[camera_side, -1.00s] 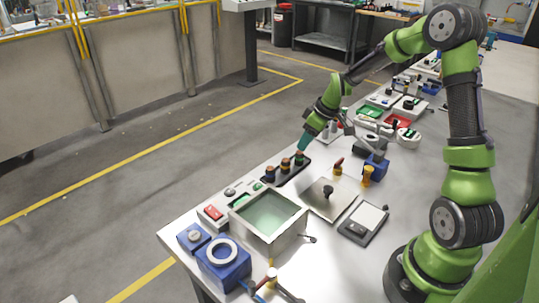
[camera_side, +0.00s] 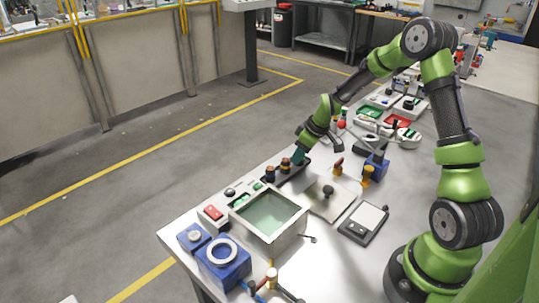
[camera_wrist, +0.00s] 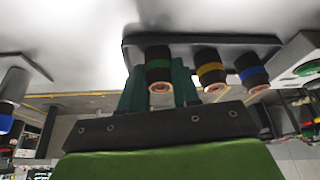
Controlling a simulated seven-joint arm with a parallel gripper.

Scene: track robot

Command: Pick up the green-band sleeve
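The green-band sleeve (camera_wrist: 158,66) is a dark upright cylinder with a pale ring at its end. It stands on the dark rack (camera_wrist: 135,55) between the teal fingers of my gripper (camera_wrist: 159,90). One finger is on each side of it. Whether they press on it cannot be seen. In the side view my gripper (camera_side: 299,157) is down at the right end of the rack (camera_side: 286,173) and hides this sleeve. The yellow-band sleeve (camera_wrist: 210,68) and the blue-band sleeve (camera_wrist: 250,69) stand beside it on the same rack.
An open metal bin (camera_side: 303,226), a flat plate with a knob (camera_side: 322,207) and a small scale (camera_side: 375,217) lie close to the rack. A red-button box (camera_side: 211,213) and blue blocks (camera_side: 240,270) are at the near end of the table.

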